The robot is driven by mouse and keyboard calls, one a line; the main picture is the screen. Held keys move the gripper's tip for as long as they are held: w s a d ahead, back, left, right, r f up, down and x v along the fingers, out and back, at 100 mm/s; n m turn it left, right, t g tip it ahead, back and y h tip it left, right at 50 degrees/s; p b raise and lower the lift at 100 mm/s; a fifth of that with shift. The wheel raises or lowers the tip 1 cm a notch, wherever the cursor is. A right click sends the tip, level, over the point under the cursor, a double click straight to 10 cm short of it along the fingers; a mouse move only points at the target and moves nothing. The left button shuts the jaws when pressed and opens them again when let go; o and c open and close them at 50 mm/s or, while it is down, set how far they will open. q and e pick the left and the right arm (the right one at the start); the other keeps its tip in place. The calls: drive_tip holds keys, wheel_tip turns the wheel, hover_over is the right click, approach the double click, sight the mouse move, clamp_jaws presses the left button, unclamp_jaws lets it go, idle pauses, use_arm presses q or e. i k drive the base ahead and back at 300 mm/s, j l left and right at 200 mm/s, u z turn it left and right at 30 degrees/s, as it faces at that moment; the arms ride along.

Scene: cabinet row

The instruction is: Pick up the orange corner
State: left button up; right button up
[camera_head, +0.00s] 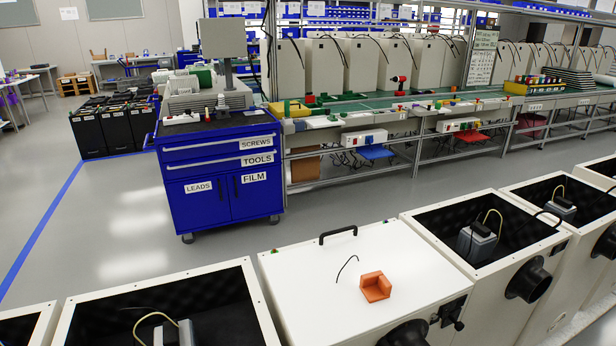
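The orange corner (375,286) lies on the white top of a closed cabinet (330,302) in the lower middle of the head view. It is a small orange block with raised walls on two sides and an open recess. Nothing touches it from above. Neither of my grippers shows in the view.
A black handle (338,234) and a thin black wire (347,268) are on the same cabinet top. Open cabinets stand on both sides, one at the left (160,302) and one at the right (484,230). A blue tool cart (220,172) stands across the aisle.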

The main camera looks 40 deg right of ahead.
sight(375, 287)
drive_tip(key=z, duration=1.8)
